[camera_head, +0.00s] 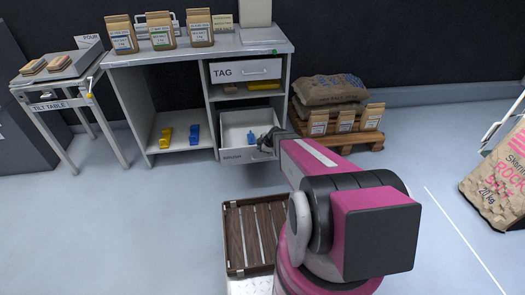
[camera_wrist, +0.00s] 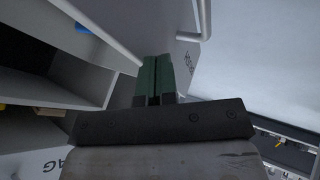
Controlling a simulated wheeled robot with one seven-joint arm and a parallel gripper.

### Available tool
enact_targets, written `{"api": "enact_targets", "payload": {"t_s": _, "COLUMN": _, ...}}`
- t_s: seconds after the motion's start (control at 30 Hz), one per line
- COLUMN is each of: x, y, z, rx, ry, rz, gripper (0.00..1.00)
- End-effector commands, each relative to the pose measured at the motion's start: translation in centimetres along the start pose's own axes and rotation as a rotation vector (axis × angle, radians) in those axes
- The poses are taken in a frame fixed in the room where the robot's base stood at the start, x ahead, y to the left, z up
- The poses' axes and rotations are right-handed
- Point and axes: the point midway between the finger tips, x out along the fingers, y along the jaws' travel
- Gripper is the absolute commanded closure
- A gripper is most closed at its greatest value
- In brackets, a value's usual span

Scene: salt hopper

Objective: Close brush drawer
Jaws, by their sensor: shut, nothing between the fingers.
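The brush drawer (camera_head: 238,124) is the lower drawer under the white bench, and it stands pulled out toward me. A small blue item (camera_head: 250,136) lies inside it. Its labelled front also shows in the wrist view (camera_wrist: 188,60), with a bar handle (camera_wrist: 203,18). My gripper (camera_head: 266,142) is at the right end of the drawer front and partly covers it. In the wrist view its green fingers (camera_wrist: 154,80) are together and empty, close to the drawer front. I cannot tell whether they touch it.
The TAG drawer (camera_head: 245,71) above looks shut. An open shelf with a yellow item (camera_head: 264,86) lies between the drawers. A stacked pallet (camera_head: 350,137) stands right of the bench. A brown slatted platform (camera_head: 240,236) is on the floor in front. Floor to the left is clear.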

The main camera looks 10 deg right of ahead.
Motion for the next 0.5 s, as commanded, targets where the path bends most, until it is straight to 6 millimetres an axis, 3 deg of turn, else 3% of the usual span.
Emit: {"api": "enact_targets", "payload": {"t_s": 0.5, "x": 0.58, "y": 0.96, "z": 0.03, "rx": 0.001, "ry": 0.001, "rz": 0.000, "gripper": 1.00}}
